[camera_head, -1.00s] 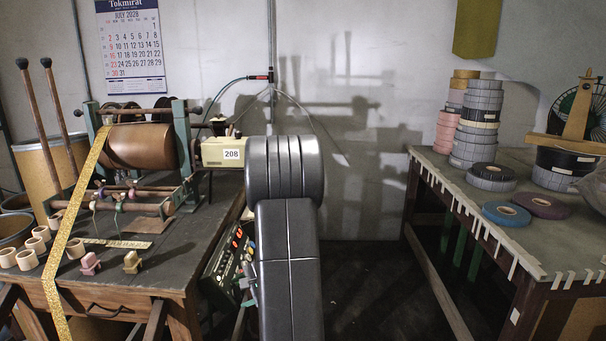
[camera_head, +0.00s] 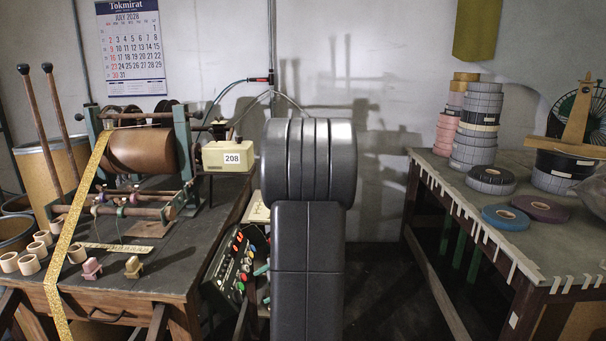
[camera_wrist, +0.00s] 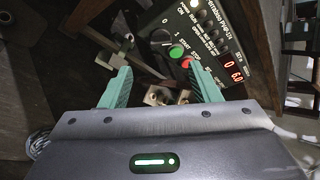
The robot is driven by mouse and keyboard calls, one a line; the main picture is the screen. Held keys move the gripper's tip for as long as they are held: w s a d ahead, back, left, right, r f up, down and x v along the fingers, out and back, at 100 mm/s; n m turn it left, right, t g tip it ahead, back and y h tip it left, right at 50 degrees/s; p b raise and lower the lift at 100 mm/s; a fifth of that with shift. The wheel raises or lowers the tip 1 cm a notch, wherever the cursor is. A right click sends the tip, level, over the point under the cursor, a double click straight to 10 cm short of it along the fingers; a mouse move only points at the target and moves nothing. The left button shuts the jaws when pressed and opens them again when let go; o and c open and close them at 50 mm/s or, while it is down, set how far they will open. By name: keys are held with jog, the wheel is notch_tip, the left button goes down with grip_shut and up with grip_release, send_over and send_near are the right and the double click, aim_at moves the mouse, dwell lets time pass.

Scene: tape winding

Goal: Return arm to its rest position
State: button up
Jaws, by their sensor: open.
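My arm stands upright in the middle of the head view, between the winding bench (camera_head: 150,275) and the right table (camera_head: 560,262). Beyond the fingers is the control box (camera_wrist: 200,45) with a red numeric display, a knob, a green button and a red button. The control panel also shows in the head view (camera_head: 236,265), low beside the bench's right side.
The winding machine (camera_head: 138,150) with a brown roll and a gold tape strip stands on the left bench. Small cores (camera_head: 30,264) lie at its front left. Tape rolls (camera_head: 480,125) are stacked on the right table. Dark floor is free between arm and right table.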

aim_at(242, 297)
jog(key=b+x, duration=0.2)
jog(key=x, duration=0.9)
jog(key=shift+w+d+f, duration=0.1)
jog(key=shift+d, duration=0.05)
jog(key=shift+d+n+t+b, duration=0.1)
jog(key=shift+n+t+b, duration=0.2)
jog(key=shift+n+b, duration=0.6)
jog(key=d+n+y+b, duration=0.1)
jog(key=n+b, duration=0.3)
jog(key=s+d+n+y+b, duration=0.1)
jog(key=d+n+y+b, duration=0.1)
jog(key=n+b, duration=0.2)
jog(key=d+r+n+y+b, duration=0.1)
jog(key=n+y+b, duration=0.1)
jog(key=n+b, duration=0.2)
jog(key=shift+s+d+t+b, duration=0.3)
jog(key=shift+s+b, duration=0.1)
jog(key=shift+b, duration=0.35)
jog(key=shift+f, duration=0.1)
